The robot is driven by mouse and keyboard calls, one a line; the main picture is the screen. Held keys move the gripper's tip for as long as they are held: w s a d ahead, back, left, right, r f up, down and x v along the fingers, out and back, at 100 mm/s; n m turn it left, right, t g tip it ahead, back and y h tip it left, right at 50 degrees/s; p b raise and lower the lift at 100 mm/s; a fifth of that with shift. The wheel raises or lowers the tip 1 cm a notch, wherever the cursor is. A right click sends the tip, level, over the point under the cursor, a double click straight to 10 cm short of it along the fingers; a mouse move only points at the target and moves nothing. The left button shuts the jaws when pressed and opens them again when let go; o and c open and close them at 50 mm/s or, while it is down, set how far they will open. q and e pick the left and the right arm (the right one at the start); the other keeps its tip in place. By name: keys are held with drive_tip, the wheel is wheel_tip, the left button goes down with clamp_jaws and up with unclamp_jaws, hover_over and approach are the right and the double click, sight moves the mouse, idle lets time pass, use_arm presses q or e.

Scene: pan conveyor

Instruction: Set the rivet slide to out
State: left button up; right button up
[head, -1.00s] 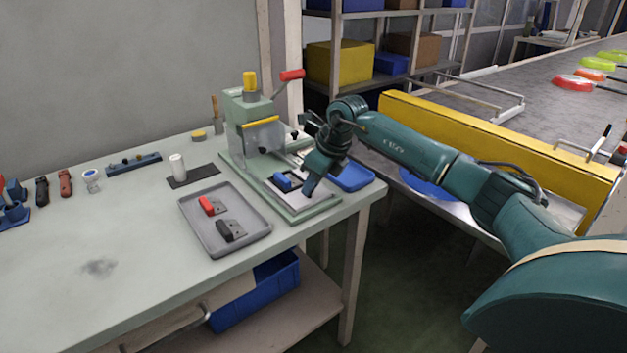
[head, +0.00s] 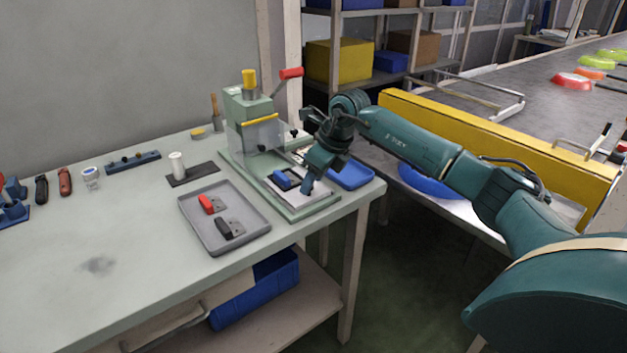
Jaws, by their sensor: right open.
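The green rivet press (head: 250,112) stands at the back right of the workbench, with a red-handled lever, a yellow cap and a clear guard. Its slide (head: 289,197), a pale plate on the green base, reaches toward the bench's front right. A blue part (head: 283,181) lies on the slide. My right gripper (head: 305,188) is open, pointing down over the slide just right of the blue part. Whether its fingers touch the slide or the part, I cannot tell. My left gripper is not in view.
A grey tray (head: 187,222) with a red-handled and a black-handled piece lies left of the press. A blue tray (head: 352,175) sits right of the slide. A white cylinder (head: 177,165) stands on a dark mat. The bench's front left is clear. The conveyor (head: 560,100) runs at right.

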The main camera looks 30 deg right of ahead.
drive_tip(key=v, duration=1.2)
drive_tip(key=shift+r, duration=0.1)
